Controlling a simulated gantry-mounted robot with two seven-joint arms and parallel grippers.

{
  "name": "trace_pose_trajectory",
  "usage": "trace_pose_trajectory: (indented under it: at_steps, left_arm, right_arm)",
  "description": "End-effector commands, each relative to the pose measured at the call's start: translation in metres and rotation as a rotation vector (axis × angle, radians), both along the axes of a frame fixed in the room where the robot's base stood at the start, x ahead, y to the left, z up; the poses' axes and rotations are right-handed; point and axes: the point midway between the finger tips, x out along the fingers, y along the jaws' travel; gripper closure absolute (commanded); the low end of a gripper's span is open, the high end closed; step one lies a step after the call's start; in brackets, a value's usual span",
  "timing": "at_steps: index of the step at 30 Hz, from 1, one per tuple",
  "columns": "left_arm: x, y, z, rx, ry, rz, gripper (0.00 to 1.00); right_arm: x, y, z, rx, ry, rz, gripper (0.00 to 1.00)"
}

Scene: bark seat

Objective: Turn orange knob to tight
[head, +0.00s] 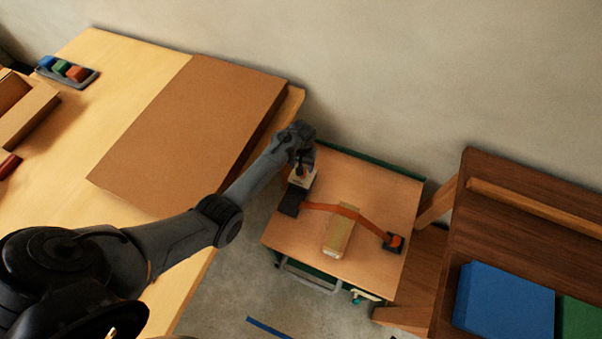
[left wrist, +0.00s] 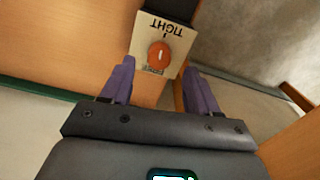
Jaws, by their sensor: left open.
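The orange knob (left wrist: 159,55) sits on a pale plate (left wrist: 181,42) in the left wrist view. The word TIGHT shows upside down above the knob, and a smaller label, too small to read surely, lies below it. The knob's pale mark runs nearly up and down in the picture. My left gripper (left wrist: 159,68) is open, its two purple fingers on either side of the knob and apart from it. In the head view my left gripper (head: 301,162) is over the pale plate (head: 303,180) and hides the knob. My right gripper is not in view.
An orange strap (head: 345,211) crosses a pale wooden block (head: 339,238) on a small wooden-topped bench (head: 385,190), ending at a dark fitting (head: 393,243). A large brown board (head: 190,130) lies on the left table. A dark wooden table (head: 505,220) stands at right.

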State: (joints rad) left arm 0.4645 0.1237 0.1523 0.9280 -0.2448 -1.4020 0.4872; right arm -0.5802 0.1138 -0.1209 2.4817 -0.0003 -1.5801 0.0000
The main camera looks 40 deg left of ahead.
Motion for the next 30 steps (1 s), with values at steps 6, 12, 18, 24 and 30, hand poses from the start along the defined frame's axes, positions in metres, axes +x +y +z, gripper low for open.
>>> trace_pose_trajectory:
  at_steps: [6, 12, 18, 24, 30]
  left_arm:
    - [0.001, 0.0, -0.035, 0.001, 0.0, -0.001, 0.4]
    - [0.0, 0.0, -0.051, 0.0, -0.001, -0.001, 0.4]
    - [0.0, 0.0, -0.054, 0.001, -0.002, -0.001, 0.4]
    - [0.0, 0.0, -0.054, 0.001, -0.002, -0.001, 0.42]
    - [0.0, 0.0, -0.054, 0.0, -0.001, -0.001, 0.72]
  right_arm:
    - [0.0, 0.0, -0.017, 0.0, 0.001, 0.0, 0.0]
    - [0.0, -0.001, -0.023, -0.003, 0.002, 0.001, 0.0]
    - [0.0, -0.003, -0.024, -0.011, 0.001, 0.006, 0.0]
    - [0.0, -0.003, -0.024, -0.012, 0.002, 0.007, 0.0]
    - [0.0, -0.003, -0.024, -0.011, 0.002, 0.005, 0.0]
